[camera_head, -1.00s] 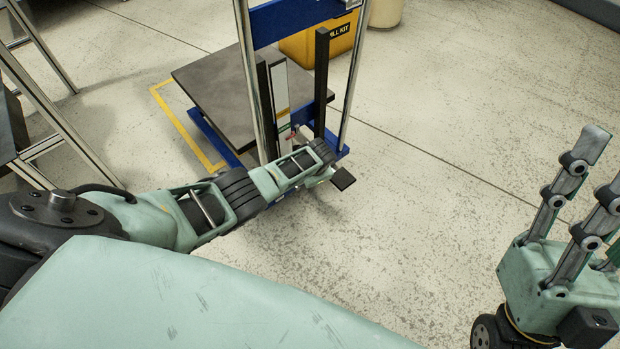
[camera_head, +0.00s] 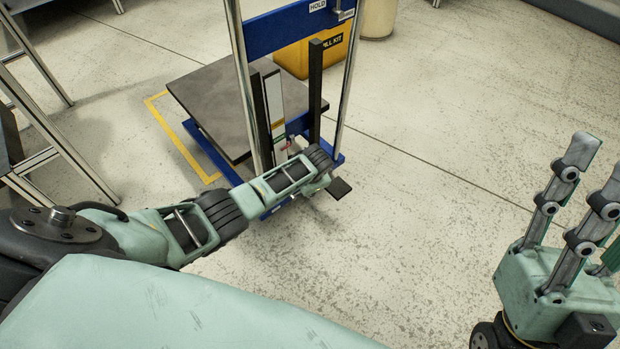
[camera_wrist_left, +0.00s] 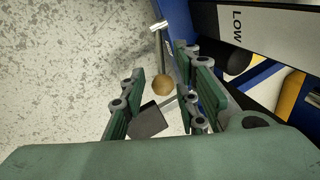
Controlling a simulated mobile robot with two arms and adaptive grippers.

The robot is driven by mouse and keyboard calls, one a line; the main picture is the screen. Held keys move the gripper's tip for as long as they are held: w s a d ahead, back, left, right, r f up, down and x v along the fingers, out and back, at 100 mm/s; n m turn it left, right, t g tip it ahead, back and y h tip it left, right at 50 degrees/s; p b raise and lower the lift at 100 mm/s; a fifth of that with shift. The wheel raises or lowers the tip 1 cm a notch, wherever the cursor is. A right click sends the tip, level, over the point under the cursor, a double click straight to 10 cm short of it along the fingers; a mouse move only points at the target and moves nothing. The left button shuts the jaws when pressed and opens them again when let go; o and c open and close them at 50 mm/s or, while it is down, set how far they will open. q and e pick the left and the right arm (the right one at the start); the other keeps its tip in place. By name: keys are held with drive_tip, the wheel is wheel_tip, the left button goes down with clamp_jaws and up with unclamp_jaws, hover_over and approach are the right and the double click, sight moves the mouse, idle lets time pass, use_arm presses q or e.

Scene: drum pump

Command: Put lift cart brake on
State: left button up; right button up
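The lift cart has a blue mast frame (camera_head: 300,30), chrome posts and a dark platform (camera_head: 215,100). My left gripper (camera_wrist_left: 163,72) is low at the mast's near side; in the head view my wrist mostly hides its fingers. In the left wrist view its fingers are apart, with a brass ball knob (camera_wrist_left: 162,86) on a thin metal rod showing between or beyond them. I cannot tell whether they touch it. A dark flat pedal (camera_wrist_left: 148,122) shows near the left finger; it also shows in the head view (camera_head: 340,188). My right gripper (camera_head: 598,172) is open, empty and raised, away from the cart.
A yellow spill kit box (camera_head: 312,56) and a beige bin (camera_head: 378,18) stand behind the cart. Yellow floor tape (camera_head: 178,140) runs left of the platform. A metal frame stand (camera_head: 45,120) is at the left. The floor to the right is clear.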

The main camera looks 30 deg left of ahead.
use_arm(q)
drive_tip(key=v, duration=0.9)
drive_tip(key=shift+r, duration=0.15)
drive_tip(key=shift+d, duration=0.2)
